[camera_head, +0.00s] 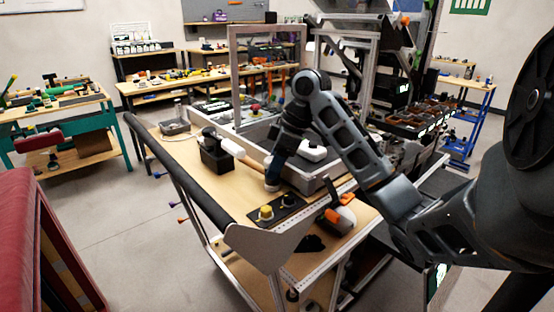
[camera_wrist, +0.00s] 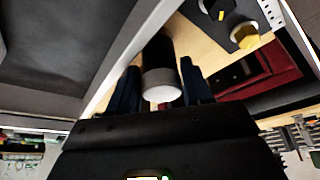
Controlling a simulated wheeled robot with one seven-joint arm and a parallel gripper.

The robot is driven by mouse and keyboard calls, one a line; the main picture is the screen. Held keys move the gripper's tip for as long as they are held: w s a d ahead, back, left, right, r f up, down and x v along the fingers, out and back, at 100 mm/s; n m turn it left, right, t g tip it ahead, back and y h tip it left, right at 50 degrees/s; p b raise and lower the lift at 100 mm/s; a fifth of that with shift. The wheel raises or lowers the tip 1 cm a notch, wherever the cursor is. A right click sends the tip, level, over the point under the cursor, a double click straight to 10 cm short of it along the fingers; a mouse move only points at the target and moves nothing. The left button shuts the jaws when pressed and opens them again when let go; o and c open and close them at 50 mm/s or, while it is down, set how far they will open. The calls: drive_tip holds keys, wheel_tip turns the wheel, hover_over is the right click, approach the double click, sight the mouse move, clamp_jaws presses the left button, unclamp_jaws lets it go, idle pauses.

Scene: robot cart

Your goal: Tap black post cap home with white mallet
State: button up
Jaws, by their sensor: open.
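The white mallet's head (camera_head: 232,147) is pale and rounded, beside a black block (camera_head: 215,157) on the cart's wooden top. Its light wooden handle (camera_head: 252,163) slants toward my gripper (camera_head: 272,180), which partly hides the handle's near end. In the wrist view my gripper (camera_wrist: 158,65) is open, its two blue fingers on either side of a dark cylinder (camera_wrist: 161,78) with a pale round end. I cannot tell what this cylinder is or whether the fingers touch it. A small dark rounded piece (camera_head: 209,132) tops the black block; I cannot tell whether it is the post cap.
A metal frame (camera_head: 235,85) rises behind. Bare wood shows at left.

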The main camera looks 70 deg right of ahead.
drive_tip(key=c, duration=0.9)
drive_tip(key=o, duration=1)
drive_tip(key=shift+o, duration=0.2)
drive_tip(key=shift+r, duration=0.2)
drive_tip(key=shift+r+p, duration=0.2)
drive_tip(key=shift+p, duration=0.15)
clamp_jaws()
